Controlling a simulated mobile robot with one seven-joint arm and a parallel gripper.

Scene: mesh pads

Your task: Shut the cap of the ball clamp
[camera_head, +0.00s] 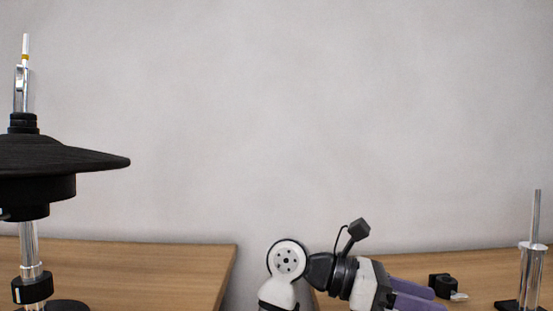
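A small black block with a pale grey tab low on its right side (443,286) sits on the right wooden table. It may be the ball clamp; it is too small to make out a cap or whether one is open. My gripper (441,300) reaches in from the left with its purple fingers, low at the picture's bottom edge. The fingertips appear just in front of and left of the black block; I cannot tell if they touch it. The lower finger is cut off by the frame, and the gap between the fingers is unclear.
A clear cylinder with a rod (530,270) stands on a black base to the right. At the left, a tall stand carries a wide black disc (60,155) above the left table (130,270). A gap separates the two tables.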

